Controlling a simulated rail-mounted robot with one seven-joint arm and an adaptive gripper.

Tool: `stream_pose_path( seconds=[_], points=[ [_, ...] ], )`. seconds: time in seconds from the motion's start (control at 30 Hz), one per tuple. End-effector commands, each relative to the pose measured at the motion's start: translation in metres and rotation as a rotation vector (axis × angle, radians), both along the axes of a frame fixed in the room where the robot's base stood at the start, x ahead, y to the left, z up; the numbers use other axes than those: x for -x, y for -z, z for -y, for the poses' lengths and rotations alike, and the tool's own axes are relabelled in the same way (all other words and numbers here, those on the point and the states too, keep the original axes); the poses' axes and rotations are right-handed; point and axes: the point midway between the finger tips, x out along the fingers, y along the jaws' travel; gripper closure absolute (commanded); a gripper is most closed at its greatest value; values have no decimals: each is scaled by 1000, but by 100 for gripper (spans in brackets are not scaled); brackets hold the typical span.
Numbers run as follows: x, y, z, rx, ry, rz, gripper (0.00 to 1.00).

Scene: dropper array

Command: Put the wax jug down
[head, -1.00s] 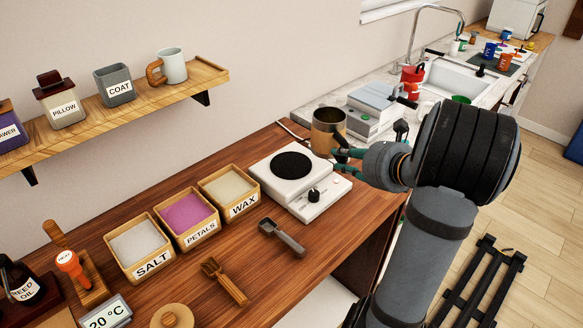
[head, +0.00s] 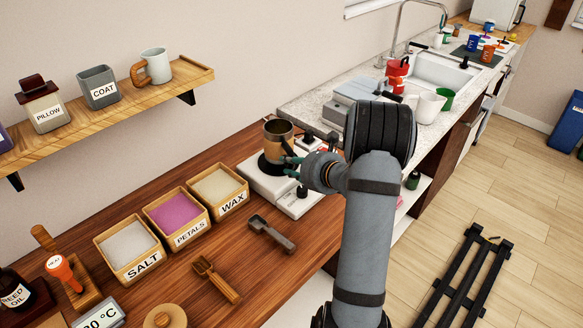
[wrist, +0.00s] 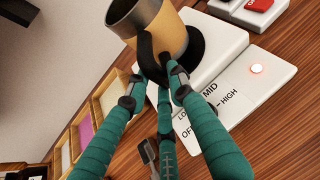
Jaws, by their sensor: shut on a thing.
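The wax jug (head: 278,141) is a brown-gold metal cup with a dark inside. In the head view it stands upright over the black disc (head: 267,168) of the white hot plate (head: 254,178). I cannot tell whether its base touches the disc. My gripper (head: 291,166) is at the jug's right side, shut on its handle. In the wrist view the jug (wrist: 150,27) shows at the top, with its black handle (wrist: 147,57) between my green fingers (wrist: 163,85). The disc lies partly hidden behind jug and fingers. A light (wrist: 257,69) glows on the hot plate.
Boxes of wax (head: 233,203), petals (head: 192,234) and salt (head: 143,264) stand left of the hot plate. A dark scoop (head: 270,234) and a wooden scoop (head: 217,280) lie in front. A grey appliance (head: 352,97) stands on the counter behind my arm.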

Motion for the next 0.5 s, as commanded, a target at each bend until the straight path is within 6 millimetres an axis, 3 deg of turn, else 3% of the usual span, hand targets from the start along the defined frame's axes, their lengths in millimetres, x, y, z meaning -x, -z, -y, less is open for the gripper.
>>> stream_pose_path(
  seconds=[0.13,0.5],
  points=[
    [-1,13,-1,-2,0,3,100],
    [-1,17,0,-1,0,5,100]
  ],
)
